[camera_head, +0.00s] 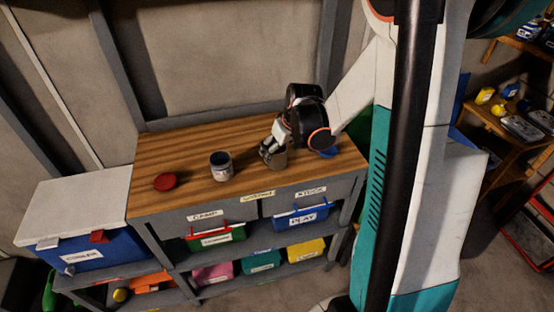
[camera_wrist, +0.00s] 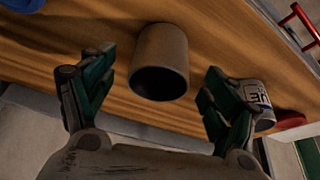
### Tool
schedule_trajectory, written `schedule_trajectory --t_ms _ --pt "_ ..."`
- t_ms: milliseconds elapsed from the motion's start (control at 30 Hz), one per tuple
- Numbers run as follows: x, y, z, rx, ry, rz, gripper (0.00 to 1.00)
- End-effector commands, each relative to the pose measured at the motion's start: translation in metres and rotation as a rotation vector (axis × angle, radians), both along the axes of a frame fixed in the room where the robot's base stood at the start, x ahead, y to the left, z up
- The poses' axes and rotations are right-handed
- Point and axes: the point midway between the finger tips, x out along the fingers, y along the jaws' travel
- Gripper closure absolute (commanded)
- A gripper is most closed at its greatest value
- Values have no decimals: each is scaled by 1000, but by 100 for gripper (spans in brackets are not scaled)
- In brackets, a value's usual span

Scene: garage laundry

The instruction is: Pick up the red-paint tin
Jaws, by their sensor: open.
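A plain grey-brown tin (camera_head: 279,159) stands on the wooden bench top, right of the middle. In the wrist view the tin (camera_wrist: 162,62) shows a dark open mouth and lies between my open fingers (camera_wrist: 160,70), with gaps on both sides. In the head view my gripper (camera_head: 270,148) is at this tin and partly hides it. A white-labelled tin (camera_head: 221,167) with a dark top stands to its left; it also shows behind my right finger in the wrist view (camera_wrist: 264,101). I cannot tell from the colours which tin holds red paint.
A flat round red item (camera_head: 165,182) lies at the bench's left. A blue item (camera_head: 329,153) is right of my gripper. The bench top (camera_head: 190,150) is clear behind the tins. Shelves below hold labelled bins (camera_head: 302,218). A blue cooler (camera_head: 92,250) stands at left.

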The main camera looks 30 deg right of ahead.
Motion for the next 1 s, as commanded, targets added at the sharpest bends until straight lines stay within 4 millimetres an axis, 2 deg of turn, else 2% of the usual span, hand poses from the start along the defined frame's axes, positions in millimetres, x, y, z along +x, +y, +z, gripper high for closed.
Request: schedule_trajectory --t_ms 33,200,467,600,700,767,800,1000 --pt "4 1 -10 0 0 1 20" --pt "14 1 -30 0 0 1 20" --pt "15 1 -32 0 0 1 20" --pt "15 1 -32 0 0 1 52" --pt "15 1 -31 0 0 1 72" --pt "15 1 -31 0 0 1 72" --pt "15 1 -31 0 0 1 76" --pt "15 1 -31 0 -1 1 76"
